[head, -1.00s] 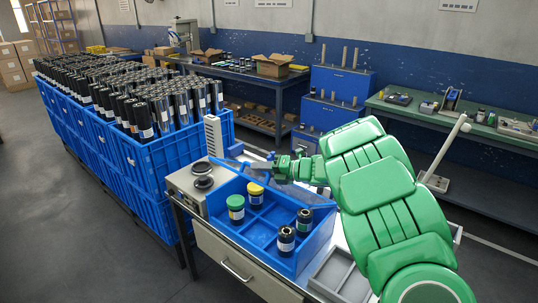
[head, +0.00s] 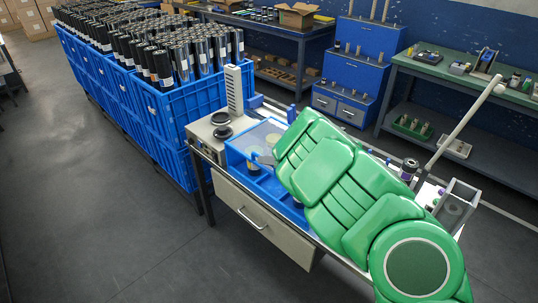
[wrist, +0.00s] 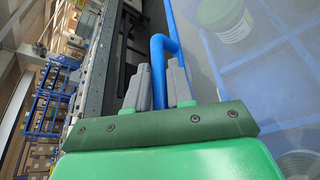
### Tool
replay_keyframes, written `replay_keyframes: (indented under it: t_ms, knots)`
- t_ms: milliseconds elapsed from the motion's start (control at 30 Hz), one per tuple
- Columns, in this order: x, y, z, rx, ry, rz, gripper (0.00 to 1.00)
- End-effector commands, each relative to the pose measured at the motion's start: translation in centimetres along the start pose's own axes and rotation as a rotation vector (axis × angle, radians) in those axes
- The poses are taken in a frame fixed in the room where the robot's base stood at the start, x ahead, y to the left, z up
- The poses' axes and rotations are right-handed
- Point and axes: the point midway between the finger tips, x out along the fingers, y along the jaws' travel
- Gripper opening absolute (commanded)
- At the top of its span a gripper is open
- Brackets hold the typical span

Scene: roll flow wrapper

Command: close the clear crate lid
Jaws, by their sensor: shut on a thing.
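The blue crate (head: 268,186) stands on the bench, its right part hidden behind my green arm. Its clear lid (head: 240,136) lies over the far left part in the head view, with a yellow-topped jar showing hazily through it. How far it is tilted is hard to tell. In the wrist view the clear lid (wrist: 270,75) fills the right side, with a green jar (wrist: 222,20) blurred behind it. My gripper (wrist: 158,88) has its two grey fingers on either side of the lid's blue handle bar (wrist: 157,65), shut on it. My arm hides most of the gripper in the head view.
A grey device with a black knob (head: 221,124) stands left of the crate. A dark canister (head: 408,170) and a grey open-framed box (head: 455,205) are to the right. Blue bins of black rolls (head: 160,110) stand at the left. The floor in front is clear.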

Motion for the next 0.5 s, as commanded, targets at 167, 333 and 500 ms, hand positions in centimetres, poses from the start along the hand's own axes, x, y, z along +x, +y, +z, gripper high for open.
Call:
replay_keyframes:
  t_ms: [167, 333, 500]
  knots:
    - [0.37, -0.11, -0.65, 0.001, 0.007, 0.005, 0.0]
    - [0.42, -0.22, -0.87, 0.003, 0.011, 0.003, 0.0]
    - [0.42, -0.29, -1.05, 0.005, 0.014, 0.001, 0.0]
